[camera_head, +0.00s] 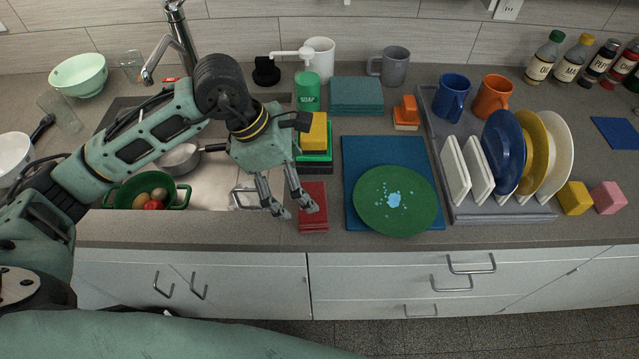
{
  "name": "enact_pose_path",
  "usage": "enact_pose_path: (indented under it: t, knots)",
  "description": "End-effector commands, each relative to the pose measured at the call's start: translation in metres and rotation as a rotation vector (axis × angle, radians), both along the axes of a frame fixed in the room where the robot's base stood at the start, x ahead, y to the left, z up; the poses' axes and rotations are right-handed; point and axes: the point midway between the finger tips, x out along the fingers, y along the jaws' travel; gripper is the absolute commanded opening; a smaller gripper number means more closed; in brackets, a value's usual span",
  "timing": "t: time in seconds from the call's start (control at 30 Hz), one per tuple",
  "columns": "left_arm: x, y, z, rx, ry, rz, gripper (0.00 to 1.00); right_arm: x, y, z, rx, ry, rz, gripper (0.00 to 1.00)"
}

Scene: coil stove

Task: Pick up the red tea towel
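The red tea towel (313,207) lies folded flat on the counter near its front edge, just right of the sink. My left gripper (296,214) is above the towel's left side, fingers pointing down and spread apart. It is open and empty. One finger is left of the towel and the other overlaps it in the picture; I cannot tell whether it touches. My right gripper is not in view.
A green plate (395,201) on a blue mat (362,151) lies right of the towel. Stacked sponges (315,136) stand behind it. The sink (219,190) holds a green colander (151,190) and a pan. A dish rack (500,213) stands further right.

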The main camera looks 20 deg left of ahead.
Motion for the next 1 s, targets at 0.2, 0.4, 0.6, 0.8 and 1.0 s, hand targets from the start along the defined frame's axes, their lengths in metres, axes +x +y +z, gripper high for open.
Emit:
enact_pose_path:
  t: [0.2,0.4,0.6,0.8,1.0]
  knots:
    - [0.002,-0.008,-0.019,0.002,0.006,0.000,1.00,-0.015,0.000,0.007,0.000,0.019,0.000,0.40]
    - [0.005,-0.018,-0.041,0.000,0.009,0.001,1.00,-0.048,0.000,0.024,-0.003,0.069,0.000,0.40]
    - [0.009,-0.027,-0.066,0.001,0.004,0.001,1.00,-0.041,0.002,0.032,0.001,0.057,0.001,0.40]
    - [0.010,-0.028,-0.071,0.001,0.001,0.000,1.00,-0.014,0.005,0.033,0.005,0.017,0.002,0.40]
    - [0.010,-0.028,-0.071,0.001,0.001,0.000,0.89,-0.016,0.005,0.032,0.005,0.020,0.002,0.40]
